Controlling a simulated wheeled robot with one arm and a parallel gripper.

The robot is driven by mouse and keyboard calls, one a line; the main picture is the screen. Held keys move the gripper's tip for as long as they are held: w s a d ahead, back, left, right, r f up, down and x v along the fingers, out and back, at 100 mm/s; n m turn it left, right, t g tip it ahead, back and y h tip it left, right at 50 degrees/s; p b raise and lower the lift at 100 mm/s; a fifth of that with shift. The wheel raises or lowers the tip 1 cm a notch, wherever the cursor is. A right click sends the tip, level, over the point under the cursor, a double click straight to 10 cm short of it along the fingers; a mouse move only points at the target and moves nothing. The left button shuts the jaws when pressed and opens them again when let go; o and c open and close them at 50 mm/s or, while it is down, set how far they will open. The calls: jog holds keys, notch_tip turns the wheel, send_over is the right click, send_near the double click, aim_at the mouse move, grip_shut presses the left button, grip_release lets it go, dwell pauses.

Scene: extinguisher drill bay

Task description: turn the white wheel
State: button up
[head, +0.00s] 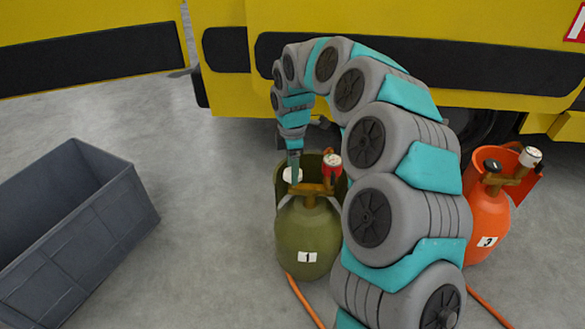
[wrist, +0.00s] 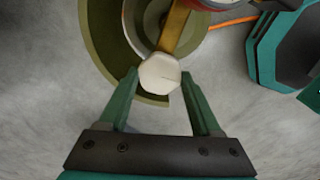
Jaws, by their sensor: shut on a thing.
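The white wheel (head: 292,175) sits on the left end of the brass valve on an olive green cylinder (head: 310,232) labelled 1. In the wrist view the white wheel (wrist: 160,74) is a many-sided knob seen from above, at the end of the brass valve bar (wrist: 175,28). My gripper (wrist: 160,82) has one green finger on each side of the wheel and is shut on it. In the head view my gripper (head: 294,158) comes down from above onto the wheel and partly covers it.
A red gauge fitting (head: 332,166) stands close to the wheel's right. An orange cylinder (head: 488,222) with a black knob stands at right, partly behind my arm. A grey crate (head: 75,235) is at left. Yellow vehicle (head: 390,22) behind. Orange hoses (head: 302,300) lie on the floor.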

jog(key=c, duration=0.4)
jog(key=shift+c, duration=0.3)
